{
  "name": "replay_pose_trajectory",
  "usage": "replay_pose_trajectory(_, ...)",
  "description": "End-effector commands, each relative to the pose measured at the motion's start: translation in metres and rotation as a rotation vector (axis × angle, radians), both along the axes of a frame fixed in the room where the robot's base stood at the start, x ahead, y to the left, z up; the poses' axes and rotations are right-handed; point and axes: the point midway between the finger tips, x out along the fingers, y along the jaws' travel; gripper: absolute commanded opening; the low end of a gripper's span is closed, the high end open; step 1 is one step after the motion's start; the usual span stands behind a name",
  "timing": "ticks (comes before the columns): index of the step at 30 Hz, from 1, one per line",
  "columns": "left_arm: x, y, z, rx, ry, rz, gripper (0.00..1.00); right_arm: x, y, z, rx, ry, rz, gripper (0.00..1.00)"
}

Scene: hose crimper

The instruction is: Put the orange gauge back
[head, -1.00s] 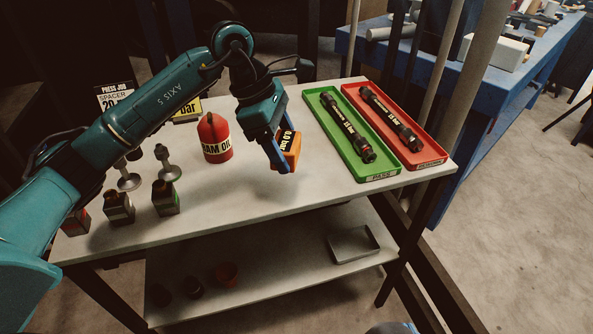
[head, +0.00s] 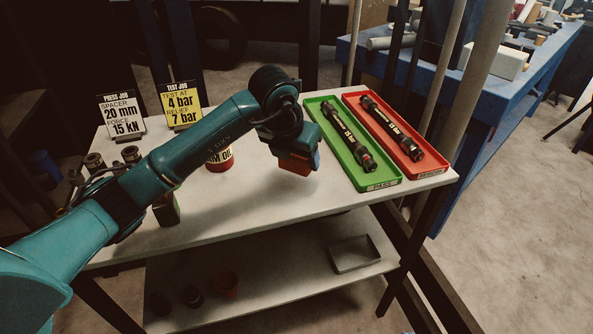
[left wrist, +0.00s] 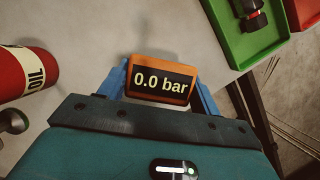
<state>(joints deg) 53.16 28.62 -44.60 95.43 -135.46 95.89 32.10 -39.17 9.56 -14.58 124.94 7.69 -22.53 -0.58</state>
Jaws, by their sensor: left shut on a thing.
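The orange gauge (left wrist: 159,80) shows in the left wrist view with its display reading "0.0 bar". My left gripper (left wrist: 158,88) is shut on it, with a blue finger on each side. In the head view the gauge (head: 293,164) hangs below my left gripper (head: 297,155), over the white table top (head: 250,208) between the red oil can and the green tray. Whether it touches the table is hard to tell. My right gripper is not in view.
A red oil can (head: 220,162) is partly behind my arm. The green tray (head: 376,183) and red tray (head: 434,168) each hold a hose. Two job signs (head: 122,116) (head: 182,105) stand at the back left. The front middle of the table is clear.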

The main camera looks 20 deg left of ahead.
Motion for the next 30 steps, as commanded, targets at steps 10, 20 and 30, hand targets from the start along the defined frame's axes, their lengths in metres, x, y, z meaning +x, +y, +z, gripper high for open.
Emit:
replay_pose_trajectory(10,0.000,-0.001,-0.037,-0.002,-0.001,-0.001,0.27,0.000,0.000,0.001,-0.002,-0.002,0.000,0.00)
replay_pose_trajectory(20,0.000,0.000,-0.043,-0.002,-0.004,-0.003,0.27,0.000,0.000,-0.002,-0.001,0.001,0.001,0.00)
replay_pose_trajectory(30,0.000,0.000,-0.043,0.000,-0.001,-0.002,0.85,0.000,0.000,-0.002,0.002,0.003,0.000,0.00)
